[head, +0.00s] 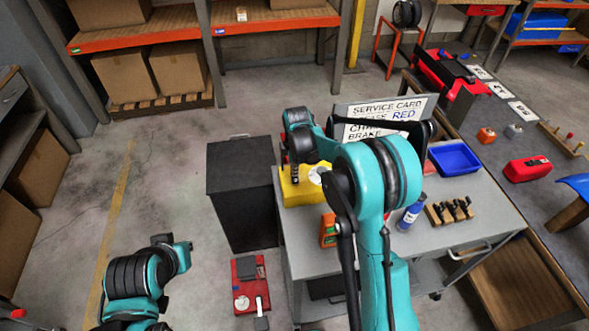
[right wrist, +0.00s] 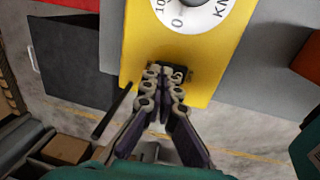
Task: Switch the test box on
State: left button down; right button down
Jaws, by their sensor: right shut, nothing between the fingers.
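The yellow test box (head: 300,196) stands at the left end of the grey cart top. It also shows in the right wrist view (right wrist: 200,62), with a white dial (right wrist: 190,10) marked with numbers and a small black part (right wrist: 180,73) near its edge, perhaps the switch. My right gripper (right wrist: 165,76) is shut and empty, its fingertips at this black part and partly covering it. I cannot tell whether they touch it, or which way the switch is set. In the head view my right arm hides part of the box.
On the cart (head: 440,236) are a sign board (head: 384,115), a blue tray (head: 454,158), a blue bottle (head: 410,215), an orange device (head: 328,232) and a wooden block with black parts (head: 449,211). A black cabinet (head: 240,200) stands left of it. A red item (head: 250,290) lies on the floor.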

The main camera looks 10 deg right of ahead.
jog(key=shift+w+f+g+b, duration=0.35)
jog(key=shift+f+g+b, duration=0.1)
jog(key=shift+f+g, duration=0.2)
jog(key=shift+r, duration=0.1)
jog(key=shift+s, duration=0.1)
jog(key=shift+s, duration=0.15)
